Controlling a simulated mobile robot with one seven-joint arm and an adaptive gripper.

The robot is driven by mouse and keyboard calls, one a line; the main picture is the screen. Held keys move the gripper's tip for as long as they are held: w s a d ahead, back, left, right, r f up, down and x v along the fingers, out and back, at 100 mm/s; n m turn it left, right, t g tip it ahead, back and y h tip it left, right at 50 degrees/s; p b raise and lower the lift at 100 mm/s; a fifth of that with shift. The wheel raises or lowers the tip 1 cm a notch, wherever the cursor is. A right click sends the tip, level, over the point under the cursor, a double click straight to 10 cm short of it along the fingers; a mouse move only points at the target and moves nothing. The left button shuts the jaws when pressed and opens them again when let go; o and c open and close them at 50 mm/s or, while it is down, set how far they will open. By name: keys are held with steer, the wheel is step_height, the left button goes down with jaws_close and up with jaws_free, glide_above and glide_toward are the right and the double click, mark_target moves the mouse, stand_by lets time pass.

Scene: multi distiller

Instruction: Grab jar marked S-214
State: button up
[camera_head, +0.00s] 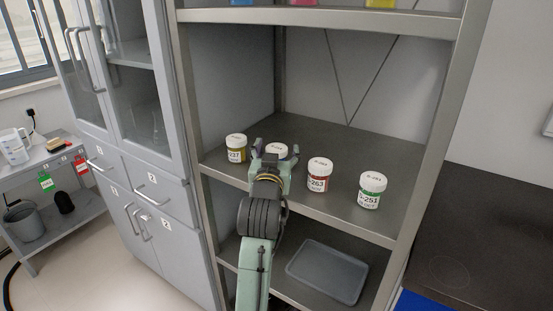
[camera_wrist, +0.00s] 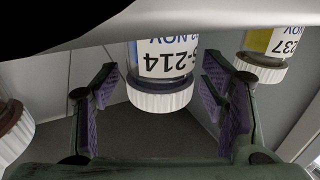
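The jar marked S-214 (camera_wrist: 165,62) has a white lid and a white label and appears upside down in the wrist view. In the head view only its white lid (camera_head: 276,148) shows, with its body hidden behind my gripper (camera_head: 276,157). The jar stands on the middle shelf (camera_head: 335,145). My gripper is open in the wrist view (camera_wrist: 162,85), with one purple-padded finger on each side of the jar. Gaps show between both fingers and the jar. How deep the jar sits between the fingers is hard to tell.
A yellow jar marked 237 (camera_head: 236,149) stands close left of my gripper. A red jar marked 263 (camera_head: 318,180) and a green jar marked 251 (camera_head: 370,191) stand to the right. A grey tray (camera_head: 327,271) lies on the shelf below. Shelf posts flank the space.

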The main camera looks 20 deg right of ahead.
steer(key=c, duration=1.2)
steer(key=shift+r, duration=0.1)
